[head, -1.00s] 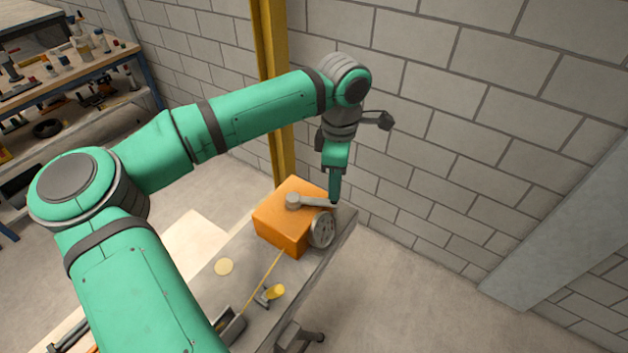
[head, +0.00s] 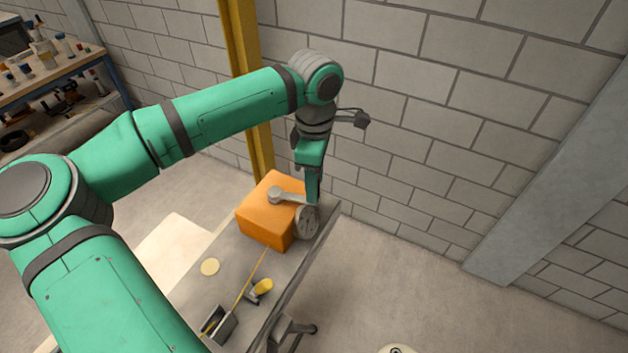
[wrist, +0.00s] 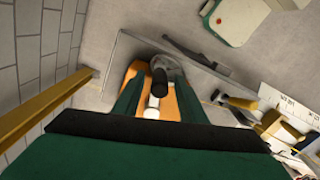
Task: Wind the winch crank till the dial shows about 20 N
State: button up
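The orange winch box (head: 266,222) stands at the far end of the grey bench. Its crank (head: 292,198) has a hub on the box top, with the arm pointing right. My gripper (head: 313,201) points down at the crank's outer end. In the wrist view, the crank's dark knob (wrist: 158,88) stands between the two green fingers of my gripper (wrist: 158,82). Whether the fingers touch it is unclear. A cord (head: 248,277) runs from the box toward the near end. No dial reading is legible.
A yellow post (head: 243,75) and block wall are behind. The floor right of the bench is mostly clear.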

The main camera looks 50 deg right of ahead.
notch_tip(320, 180, up, 11)
jog(key=shift+f, duration=0.1)
dwell(0.6)
jog(key=shift+w, duration=0.1)
dwell(0.4)
